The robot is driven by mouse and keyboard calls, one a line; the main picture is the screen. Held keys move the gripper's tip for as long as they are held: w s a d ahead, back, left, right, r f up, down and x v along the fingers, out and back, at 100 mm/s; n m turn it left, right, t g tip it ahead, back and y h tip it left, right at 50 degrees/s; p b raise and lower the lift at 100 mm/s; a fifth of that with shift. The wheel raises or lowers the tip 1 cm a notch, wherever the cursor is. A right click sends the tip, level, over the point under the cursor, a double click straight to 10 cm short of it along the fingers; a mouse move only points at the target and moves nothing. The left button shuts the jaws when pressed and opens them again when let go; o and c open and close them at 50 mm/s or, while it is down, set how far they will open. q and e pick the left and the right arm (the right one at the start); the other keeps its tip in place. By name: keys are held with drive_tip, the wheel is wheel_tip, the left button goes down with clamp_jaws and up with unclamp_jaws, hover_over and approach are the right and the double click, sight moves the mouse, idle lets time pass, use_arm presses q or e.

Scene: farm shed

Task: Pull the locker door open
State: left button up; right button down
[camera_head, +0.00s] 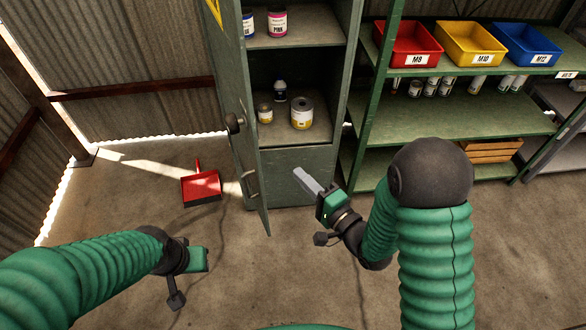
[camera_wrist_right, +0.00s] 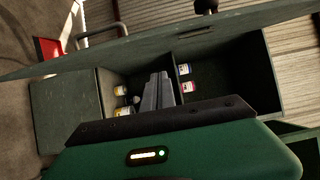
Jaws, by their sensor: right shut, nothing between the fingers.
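The grey-green locker (camera_head: 283,168) stands at the back centre. Its door (camera_head: 238,85) is swung open on the left side and projects towards me, with a dark round knob (camera_head: 233,122) and a bar handle (camera_head: 250,184) on its outer face. My right gripper (camera_head: 299,174) is shut and empty, right of the door and in front of the locker's lower panel, apart from the handle. In the right wrist view, its fingers (camera_wrist_right: 156,92) point towards the open locker, and the door (camera_wrist_right: 150,46) crosses the picture. My left gripper (camera_head: 198,259) is low at the left; its fingers are unclear.
Cans stand on the locker shelves, including a yellow and white can (camera_head: 302,113). A red dustpan (camera_head: 201,187) lies on the floor left of the door. A green shelf rack (camera_head: 455,120) with red, yellow and blue bins stands right of the locker.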

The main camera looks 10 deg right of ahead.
drive_tip(key=w+a, duration=0.5)
drive_tip(key=a, duration=0.3)
drive_tip(key=shift+w+p, duration=0.3)
drive_tip(key=shift+p, duration=0.1)
